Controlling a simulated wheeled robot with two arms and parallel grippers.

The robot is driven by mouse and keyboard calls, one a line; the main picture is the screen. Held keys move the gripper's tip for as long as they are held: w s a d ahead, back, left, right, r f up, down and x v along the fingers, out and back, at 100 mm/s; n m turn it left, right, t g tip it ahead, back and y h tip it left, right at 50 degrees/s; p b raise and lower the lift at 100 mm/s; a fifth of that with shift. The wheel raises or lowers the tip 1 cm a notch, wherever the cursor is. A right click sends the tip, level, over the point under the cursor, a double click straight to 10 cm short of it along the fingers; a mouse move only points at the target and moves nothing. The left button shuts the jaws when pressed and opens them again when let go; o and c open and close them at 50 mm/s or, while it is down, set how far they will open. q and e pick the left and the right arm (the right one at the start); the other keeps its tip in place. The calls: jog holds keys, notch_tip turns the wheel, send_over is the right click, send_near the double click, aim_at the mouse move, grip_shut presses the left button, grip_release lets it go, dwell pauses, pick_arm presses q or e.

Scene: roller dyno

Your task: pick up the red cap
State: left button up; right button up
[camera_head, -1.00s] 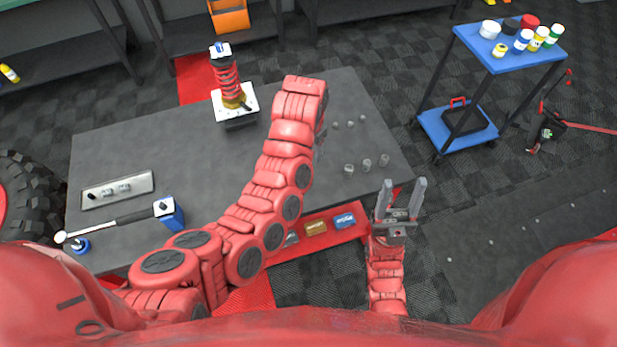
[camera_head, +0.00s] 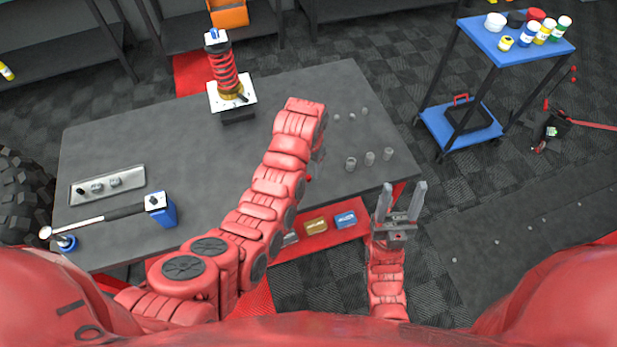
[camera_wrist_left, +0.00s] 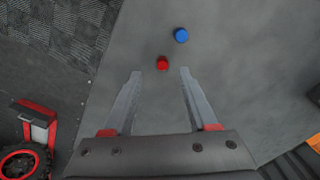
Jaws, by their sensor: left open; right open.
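The red cap (camera_wrist_left: 162,63) lies on the grey bench top in the left wrist view, just beyond and between my left gripper's fingertips. A blue cap (camera_wrist_left: 181,35) lies a little farther off and to the right of it. My left gripper (camera_wrist_left: 160,72) is open, with nothing between its fingers. In the head view the left forearm hides most of that gripper, and I cannot make out the red cap for sure. My right gripper (camera_head: 403,187) is open and empty, fingers up, near the front right corner of the bench.
The grey workbench (camera_head: 180,150) carries a red spring shock absorber (camera_head: 222,72), a metal tray (camera_head: 130,183), a torque wrench (camera_head: 100,218) and several small metal sockets (camera_head: 370,157). A blue cart (camera_head: 500,45) with bottles and jars stands at the right. The bench middle is clear.

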aim_at(309, 176)
pick_arm(q)
jog(key=shift+w+a+f+p, duration=0.1)
jog(key=shift+f+p, duration=0.3)
jog(key=shift+f, duration=0.2)
jog(key=shift+w+a+f+p, duration=0.1)
jog(key=shift+f+p, duration=0.25)
jog(key=shift+f, duration=0.25)
jog(key=shift+d+f, duration=0.1)
jog(key=shift+f, duration=0.95)
grip_shut()
